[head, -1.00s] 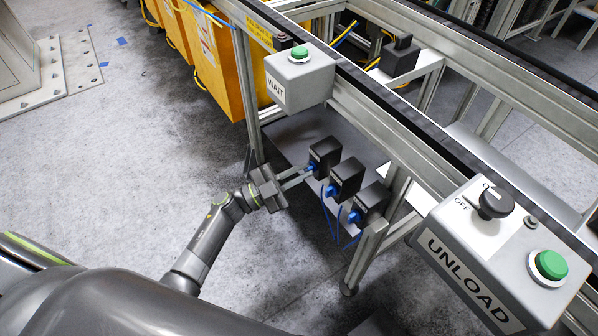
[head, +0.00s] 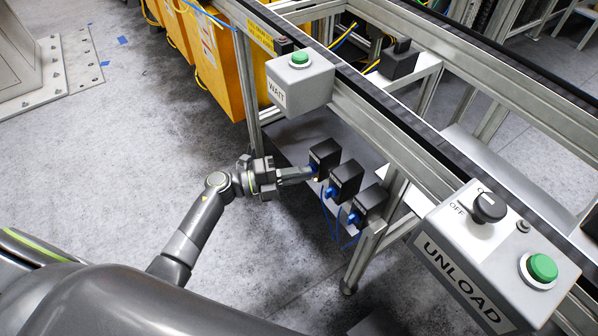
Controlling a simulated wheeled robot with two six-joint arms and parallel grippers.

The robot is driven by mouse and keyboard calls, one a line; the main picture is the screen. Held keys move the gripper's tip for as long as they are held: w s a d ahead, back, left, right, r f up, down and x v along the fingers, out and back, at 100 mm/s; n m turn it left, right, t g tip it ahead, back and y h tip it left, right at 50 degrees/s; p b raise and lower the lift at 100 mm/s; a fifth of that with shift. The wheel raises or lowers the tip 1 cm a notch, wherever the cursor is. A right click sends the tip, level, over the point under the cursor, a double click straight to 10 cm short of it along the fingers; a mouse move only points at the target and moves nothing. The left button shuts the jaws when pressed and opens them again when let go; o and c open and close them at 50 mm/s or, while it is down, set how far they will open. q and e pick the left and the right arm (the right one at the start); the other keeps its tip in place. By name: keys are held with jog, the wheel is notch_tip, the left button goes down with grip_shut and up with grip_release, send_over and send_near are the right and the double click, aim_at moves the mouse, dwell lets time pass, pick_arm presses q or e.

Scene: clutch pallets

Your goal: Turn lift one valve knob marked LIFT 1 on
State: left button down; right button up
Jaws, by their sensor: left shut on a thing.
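Several black valve boxes with blue fittings sit in a row on a shelf under the conveyor frame. The farthest valve box (head: 325,157) is at my left gripper (head: 311,174), whose fingers are shut at its front, on what appears to be its blue knob. The knob is mostly hidden by the fingers. The middle valve box (head: 345,180) and the nearest valve box (head: 370,203) show blue knobs and are apart from the gripper. The LIFT 1 marking is too small to read. My right gripper is not in view.
An UNLOAD box (head: 490,255) with a black ON/OFF knob (head: 489,207) and green button stands at right. Blue hoses (head: 338,225) hang below the valves.

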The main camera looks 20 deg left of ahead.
pick_arm(q)
jog(key=shift+w+r+m, duration=0.1)
jog(key=shift+r+m, duration=0.05)
jog(key=shift+m, duration=0.25)
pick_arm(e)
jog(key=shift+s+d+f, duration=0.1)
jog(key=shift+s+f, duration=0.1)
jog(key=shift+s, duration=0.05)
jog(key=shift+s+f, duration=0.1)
pick_arm(q)
jog(key=c, duration=1.5)
grip_release()
jog(key=shift+d, duration=0.15)
